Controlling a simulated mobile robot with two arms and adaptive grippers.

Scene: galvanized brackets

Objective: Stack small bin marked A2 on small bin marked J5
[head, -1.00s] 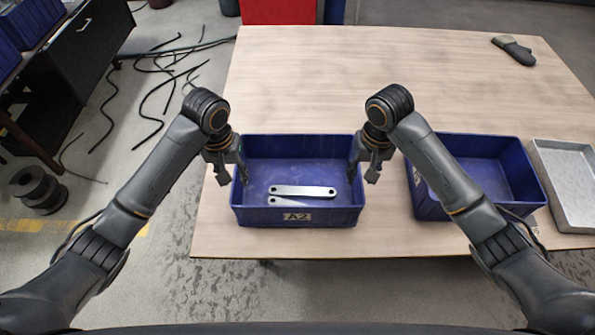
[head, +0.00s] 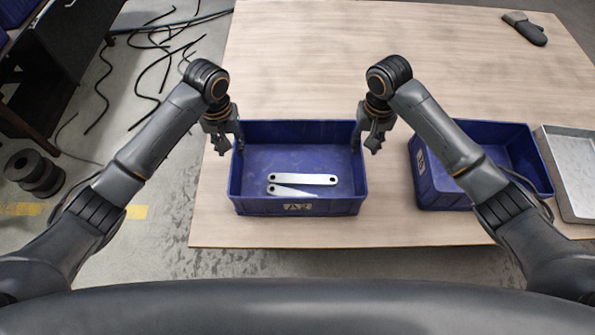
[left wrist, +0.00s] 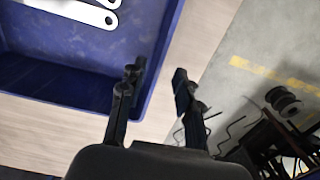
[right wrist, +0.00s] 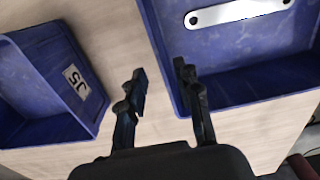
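The blue bin marked A2 (head: 262,207) stands on the table in the head view, its label facing me, with flat metal brackets (head: 303,179) lying inside. My left gripper (left wrist: 158,92) is open across its left wall, one finger over the inside and one outside, with gaps visible. My right gripper (right wrist: 162,85) is open in the same way at its right wall. The second blue bin (head: 437,200) stands apart to the right, partly hidden by my right arm. The right wrist view shows its J5 label (right wrist: 76,82). I see no contents in its visible part.
A grey metal tray (head: 552,165) stands just right of the J5 bin. A dark object (head: 525,28) lies at the table's far right. A cable spool (head: 33,173) and loose cables are on the floor at left.

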